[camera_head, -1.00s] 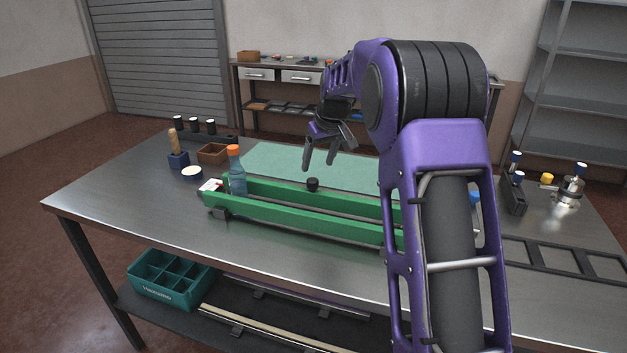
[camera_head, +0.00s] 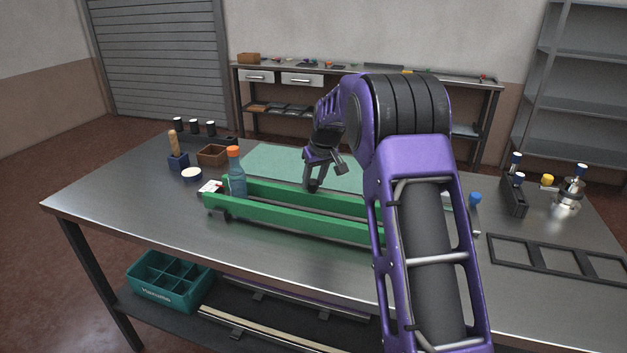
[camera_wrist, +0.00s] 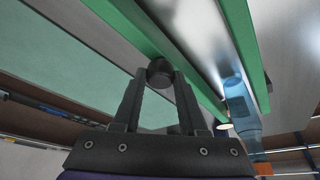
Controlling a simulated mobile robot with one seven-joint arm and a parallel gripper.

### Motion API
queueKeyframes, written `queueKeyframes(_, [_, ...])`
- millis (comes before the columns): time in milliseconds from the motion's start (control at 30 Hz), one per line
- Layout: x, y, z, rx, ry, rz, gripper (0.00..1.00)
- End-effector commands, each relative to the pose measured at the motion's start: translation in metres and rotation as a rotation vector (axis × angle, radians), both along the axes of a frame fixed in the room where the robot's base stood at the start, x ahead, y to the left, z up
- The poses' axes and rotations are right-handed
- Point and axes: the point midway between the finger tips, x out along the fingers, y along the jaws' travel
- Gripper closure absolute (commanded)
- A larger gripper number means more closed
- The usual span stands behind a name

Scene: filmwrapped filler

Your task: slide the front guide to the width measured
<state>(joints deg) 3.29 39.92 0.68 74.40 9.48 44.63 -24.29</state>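The green guide rails run along the table; the front guide (camera_head: 290,219) is the near one, and the rear one also shows in the wrist view (camera_wrist: 125,25). A blue bottle with an orange cap (camera_head: 237,178) stands between the rails at their left end. My gripper (camera_head: 313,186) is down at the rear rail. In the wrist view its fingertips (camera_wrist: 160,76) are on either side of a black knob (camera_wrist: 159,69). I see no clear gap there, but cannot tell whether they press on it. My arm hides the rails' right end.
A green mat (camera_head: 270,160) lies behind the rails. A brown box (camera_head: 212,154), a blue holder (camera_head: 178,161) and a white-topped roll (camera_head: 192,174) stand at left. A dark frame (camera_head: 515,250) lies at right. The table's front left is clear.

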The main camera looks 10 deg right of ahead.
Motion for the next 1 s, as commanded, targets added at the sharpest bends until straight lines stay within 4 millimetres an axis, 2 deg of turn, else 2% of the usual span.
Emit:
queueKeyframes(33, [-0.0001,-0.0001,0.0001,0.0,0.0,0.0,0.7])
queueKeyframes(200, [-0.0001,-0.0002,0.0001,0.0,0.0,0.0,1.0])
queueKeyframes(1000, [-0.0003,-0.0005,0.0002,0.0,0.001,0.0,1.0])
